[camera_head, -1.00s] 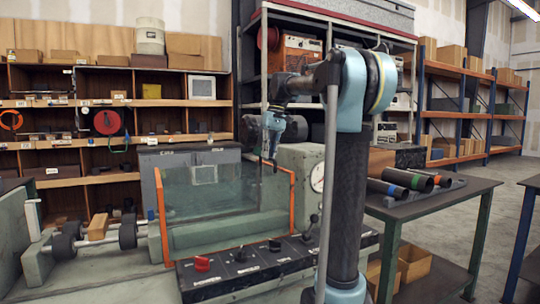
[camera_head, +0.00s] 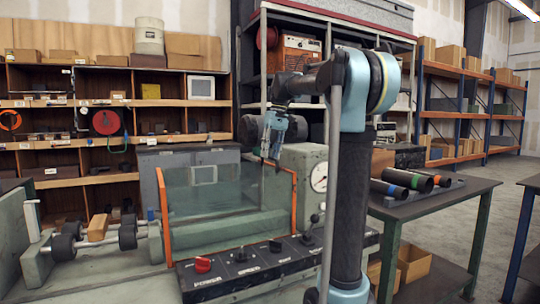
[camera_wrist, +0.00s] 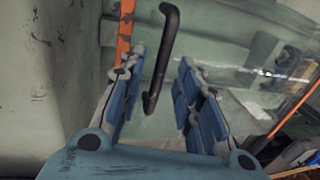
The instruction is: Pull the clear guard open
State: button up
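The clear guard (camera_head: 215,200) is a see-through panel with orange edge bars, standing over the green-grey machine bed in the head view. In the wrist view its clear sheet (camera_wrist: 225,50) lies beyond my fingers, with an orange bar (camera_wrist: 124,40) at the upper left. A black bar handle (camera_wrist: 162,60) runs steeply down between my two blue-padded fingers in that view. My gripper (camera_wrist: 158,75) is open, with gaps between the handle and both fingers. In the head view my gripper (camera_head: 268,153) is at the guard's upper right edge; its fingertips are small there.
A control panel with a red knob (camera_head: 203,264) lies in front of the guard. A round gauge (camera_head: 319,177) is on the housing to the right. Rollers (camera_head: 127,237) stand at left. A dark table (camera_head: 440,202) with several pipes stands at right.

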notch_tip(320, 180, up, 11)
jog(key=w+d, duration=0.1)
jog(key=d, duration=0.1)
jog(key=shift+r, duration=0.2)
dwell(0.5)
